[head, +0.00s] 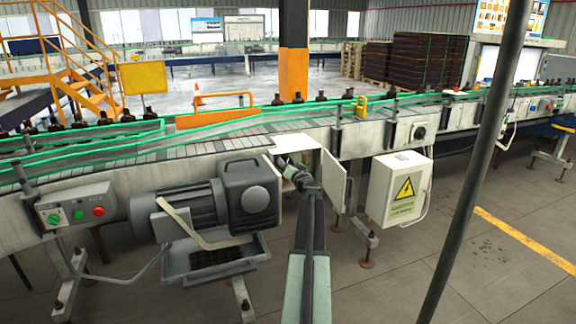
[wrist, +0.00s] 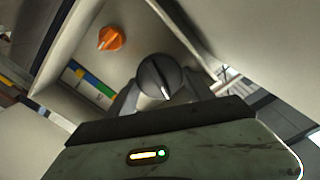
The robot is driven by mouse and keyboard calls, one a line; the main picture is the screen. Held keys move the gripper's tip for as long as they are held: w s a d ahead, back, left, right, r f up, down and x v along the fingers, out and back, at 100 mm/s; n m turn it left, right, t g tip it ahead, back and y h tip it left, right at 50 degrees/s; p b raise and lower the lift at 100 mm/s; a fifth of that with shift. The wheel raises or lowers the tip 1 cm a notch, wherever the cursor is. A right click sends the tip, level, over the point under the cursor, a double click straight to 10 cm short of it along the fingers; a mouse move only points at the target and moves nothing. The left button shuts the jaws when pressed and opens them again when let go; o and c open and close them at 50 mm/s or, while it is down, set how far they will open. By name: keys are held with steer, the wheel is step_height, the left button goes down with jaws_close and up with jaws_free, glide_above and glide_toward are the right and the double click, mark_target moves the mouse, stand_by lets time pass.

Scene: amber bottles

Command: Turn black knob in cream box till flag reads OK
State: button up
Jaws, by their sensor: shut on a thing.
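The cream box (head: 312,158) is set into the conveyor's side in the head view, with its door (head: 333,182) swung open. In the wrist view I look into the cream box (wrist: 58,100). The black knob (wrist: 160,72) has a white pointer line, which points down and slightly right. My gripper (wrist: 160,96) is shut on the black knob, its fingers at the knob's sides. In the head view my gripper (head: 291,170) reaches into the box opening and hides the knob. I cannot make out a flag reading OK.
An orange knob (wrist: 111,39) sits up and left of the black one, above a blue, green and yellow strip (wrist: 88,82). A grey motor (head: 250,195) stands just left of my arm. A white cabinet with a warning sign (head: 400,190) is right of the door.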

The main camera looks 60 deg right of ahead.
steer(key=shift+m, duration=0.6)
steer(key=o, duration=1.1)
steer(key=shift+s, duration=0.1)
steer(key=v, duration=0.7)
steer(key=shift+s+a, duration=0.25)
steer(key=shift+s, duration=0.05)
